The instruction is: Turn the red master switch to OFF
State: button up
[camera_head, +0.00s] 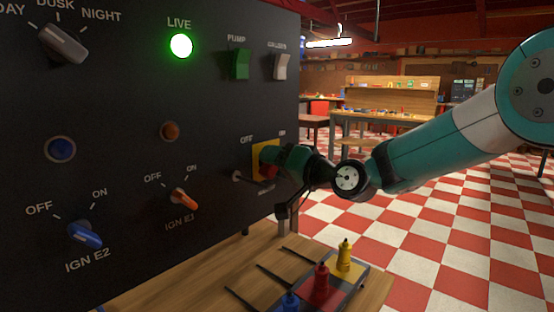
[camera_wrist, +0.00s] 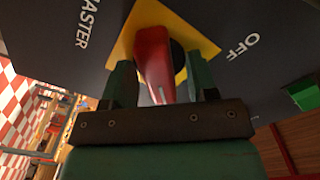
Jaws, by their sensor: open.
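The red master switch (camera_head: 272,172) sits on a yellow plate (camera_head: 257,158) at the right end of the dark panel, mostly hidden behind my gripper (camera_head: 270,157) in the head view. In the wrist view the red handle (camera_wrist: 154,62) stands between the two green fingers of my gripper (camera_wrist: 159,76). My gripper is open around the handle, with the left finger close to it and a wider gap on the right. OFF is printed at the upper right of the wrist view, MASTER at the left. I cannot tell the handle's exact setting. The LIVE lamp (camera_head: 181,46) glows green.
The panel (camera_head: 110,120) also carries the IGN E1 knob (camera_head: 184,199), IGN E2 knob (camera_head: 86,235), green PUMP switch (camera_head: 239,64) and a pale rocker switch (camera_head: 281,66). Below, a wooden bench (camera_head: 190,275) holds coloured bottles (camera_head: 321,285). Checkered floor lies open at the right.

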jog(key=c, duration=0.9)
